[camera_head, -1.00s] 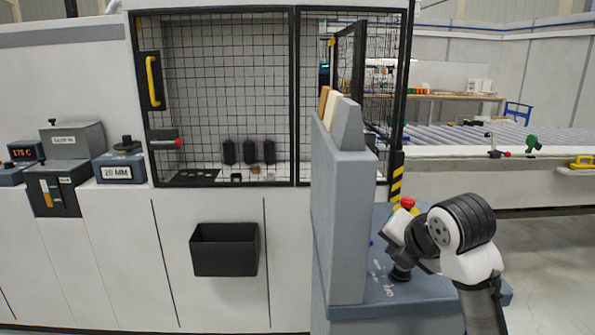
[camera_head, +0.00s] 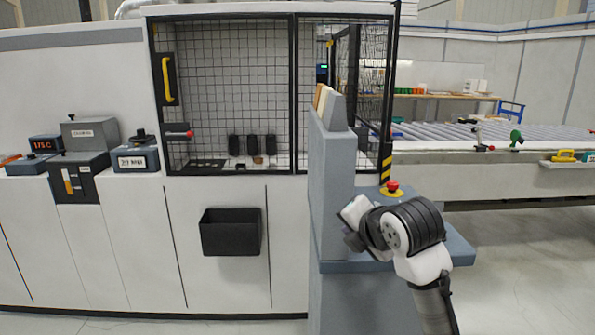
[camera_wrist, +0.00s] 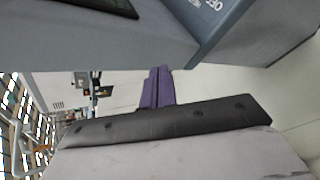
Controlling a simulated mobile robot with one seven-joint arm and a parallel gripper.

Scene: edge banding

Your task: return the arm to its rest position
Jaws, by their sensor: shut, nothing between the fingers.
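My arm (camera_head: 412,236) is bent at the lower right in the head view, in front of the grey console (camera_head: 445,250). Its wrist end points left and lies over the console in the picture; the fingers cannot be made out there. In the wrist view my gripper (camera_wrist: 157,88) shows as two purple fingers pressed together with nothing between them. The fingers are over pale floor, apart from the console edge (camera_wrist: 240,45), where part of an "OFF" label shows.
A red mushroom button (camera_head: 392,187) sits on the console, beside a tall grey panel (camera_head: 328,190). A black bin (camera_head: 231,232) hangs on the white machine front (camera_head: 150,240). A roller conveyor (camera_head: 440,132) runs behind. The floor at right is clear.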

